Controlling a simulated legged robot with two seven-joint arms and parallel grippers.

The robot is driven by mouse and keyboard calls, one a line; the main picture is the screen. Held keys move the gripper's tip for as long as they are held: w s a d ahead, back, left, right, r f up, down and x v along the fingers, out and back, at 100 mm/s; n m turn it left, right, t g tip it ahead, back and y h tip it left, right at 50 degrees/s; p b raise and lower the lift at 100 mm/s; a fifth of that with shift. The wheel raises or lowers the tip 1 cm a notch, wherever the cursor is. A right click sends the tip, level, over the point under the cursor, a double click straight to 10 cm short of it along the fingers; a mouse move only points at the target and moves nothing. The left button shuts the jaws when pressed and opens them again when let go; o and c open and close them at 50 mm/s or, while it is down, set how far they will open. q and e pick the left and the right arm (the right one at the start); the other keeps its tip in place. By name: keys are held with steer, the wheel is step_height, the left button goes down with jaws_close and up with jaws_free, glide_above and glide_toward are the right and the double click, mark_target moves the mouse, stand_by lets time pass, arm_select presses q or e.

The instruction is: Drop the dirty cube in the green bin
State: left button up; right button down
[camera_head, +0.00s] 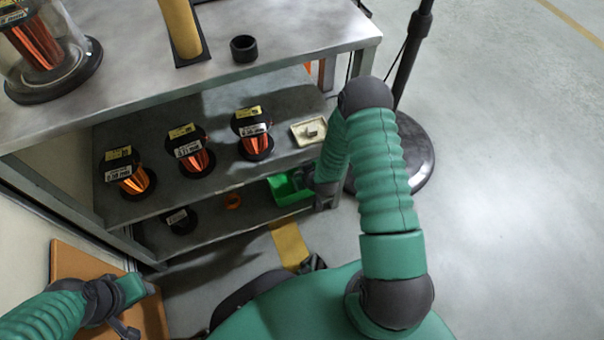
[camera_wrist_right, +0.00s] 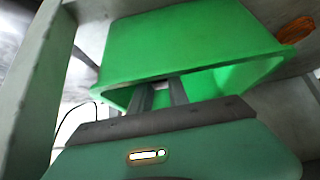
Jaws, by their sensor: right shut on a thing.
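The green bin (camera_head: 289,197) stands on the lowest shelf at its right end, and its green wall (camera_wrist_right: 190,40) fills the upper middle of the right wrist view. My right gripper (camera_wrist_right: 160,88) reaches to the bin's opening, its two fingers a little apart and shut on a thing. The fingertips and what they hold are hidden behind the bin's rim, so I cannot tell if it is the dirty cube. A small grey cube (camera_head: 311,131) sits in a pale tray (camera_head: 298,141) on the middle shelf. My left gripper (camera_head: 140,289) is at the lower left, its jaws unclear.
Several copper wire spools, one of them here (camera_head: 190,150), stand on the middle shelf (camera_head: 230,173). An orange ring (camera_head: 232,201) lies left of the bin. A grey shelf post (camera_wrist_right: 38,90) rises close by in the right wrist view.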

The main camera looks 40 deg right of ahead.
steer(key=shift+f, duration=0.2)
steer(key=c, duration=1.3)
jaws_free()
steer(key=shift+o, duration=0.2)
steer(key=shift+r, duration=0.1)
steer(key=p+v, duration=0.7)
steer(key=v, duration=0.6)
steer(key=shift+w+p, duration=0.2)
steer(key=shift+p, duration=0.15)
